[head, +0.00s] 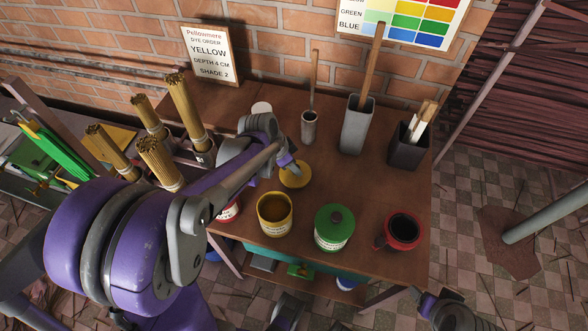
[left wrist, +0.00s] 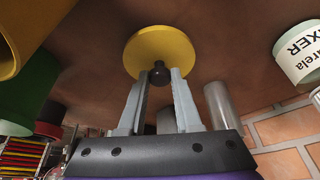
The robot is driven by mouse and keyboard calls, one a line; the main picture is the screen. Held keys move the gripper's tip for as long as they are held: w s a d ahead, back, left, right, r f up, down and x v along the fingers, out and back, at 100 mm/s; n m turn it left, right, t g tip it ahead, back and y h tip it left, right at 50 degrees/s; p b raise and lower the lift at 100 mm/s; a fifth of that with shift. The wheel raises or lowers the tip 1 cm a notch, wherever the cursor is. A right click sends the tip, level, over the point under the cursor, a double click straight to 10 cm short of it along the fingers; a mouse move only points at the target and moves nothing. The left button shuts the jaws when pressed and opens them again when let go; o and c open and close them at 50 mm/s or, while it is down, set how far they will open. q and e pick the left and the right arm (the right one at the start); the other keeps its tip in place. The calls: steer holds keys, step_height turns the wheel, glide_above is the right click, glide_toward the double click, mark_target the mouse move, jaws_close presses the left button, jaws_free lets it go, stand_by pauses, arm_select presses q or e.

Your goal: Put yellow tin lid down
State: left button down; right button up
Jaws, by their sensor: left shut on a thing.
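The yellow tin lid (head: 296,176) is a round disc with a dark knob, seen in the head view just behind the yellow tin. My left gripper (head: 287,162) is shut on the lid's knob. In the left wrist view the black knob (left wrist: 159,74) sits between the fingertips, with the yellow disc (left wrist: 160,45) beyond it. The lid is close to the wooden table (head: 330,180); I cannot tell whether it touches. The open yellow tin (head: 274,220) stands near the table's front edge with yellow-brown contents.
A green-lidded tin (head: 334,228) and an open red tin (head: 402,231) stand right of the yellow tin. Another red-and-white tin (head: 229,211) is partly behind my left arm. Tool holders (head: 357,125) stand at the back. Bare tabletop lies right of the lid.

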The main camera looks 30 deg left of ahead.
arm_select(q)
steer(key=shift+f, duration=0.85)
steer(key=shift+f, duration=0.15)
steer(key=c, duration=0.6)
jaws_free()
steer(key=shift+r, duration=0.4)
steer(key=p+v, duration=0.2)
steer(key=v, duration=0.9)
steer(key=shift+s+r, duration=0.15)
steer(key=shift+r, duration=0.1)
